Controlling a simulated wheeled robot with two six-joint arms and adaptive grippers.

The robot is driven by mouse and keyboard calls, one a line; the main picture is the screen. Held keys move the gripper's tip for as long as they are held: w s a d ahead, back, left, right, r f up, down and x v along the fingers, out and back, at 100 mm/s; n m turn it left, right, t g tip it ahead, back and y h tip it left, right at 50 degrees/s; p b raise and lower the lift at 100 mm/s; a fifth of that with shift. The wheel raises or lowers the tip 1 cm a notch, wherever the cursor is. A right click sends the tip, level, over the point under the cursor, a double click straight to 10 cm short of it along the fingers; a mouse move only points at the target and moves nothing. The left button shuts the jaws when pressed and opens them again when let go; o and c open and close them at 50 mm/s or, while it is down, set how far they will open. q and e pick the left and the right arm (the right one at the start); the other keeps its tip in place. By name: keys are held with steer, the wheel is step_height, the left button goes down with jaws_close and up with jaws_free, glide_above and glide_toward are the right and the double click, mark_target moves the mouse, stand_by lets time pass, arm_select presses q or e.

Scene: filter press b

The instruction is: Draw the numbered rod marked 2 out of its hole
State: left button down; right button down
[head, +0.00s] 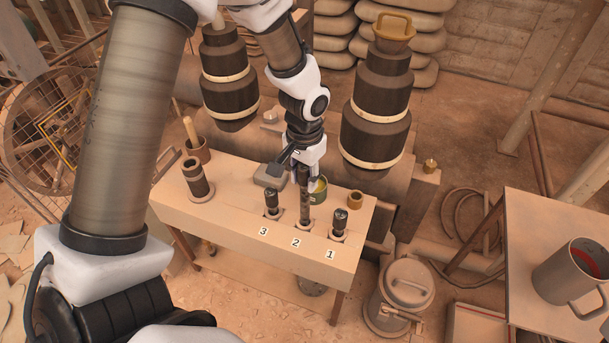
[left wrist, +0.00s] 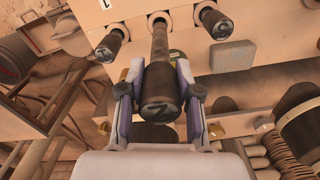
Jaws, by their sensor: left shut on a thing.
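The numbered rod marked 2 (head: 305,205) is dark and stands upright at the middle hole of the bench, above the label 2. It rises well above its neighbours, and its lower end still meets the collar of the hole. My left gripper (head: 304,178) is shut on its upper part from above. In the left wrist view the rod (left wrist: 160,65) runs between the fingers of the left gripper (left wrist: 157,85), with a 2 on its end face. Rod 3 (head: 271,202) and rod 1 (head: 340,222) sit low in their holes on either side. My right gripper is out of view.
The wooden bench (head: 215,215) also bears a green tin (head: 319,192) behind the rods, a grey block (head: 270,176) and a dark cylinder (head: 197,178). Large banded cylinders stand behind, and a side table (head: 530,215) is at right.

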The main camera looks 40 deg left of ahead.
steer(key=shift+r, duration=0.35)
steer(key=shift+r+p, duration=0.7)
steer(key=shift+p, duration=0.15)
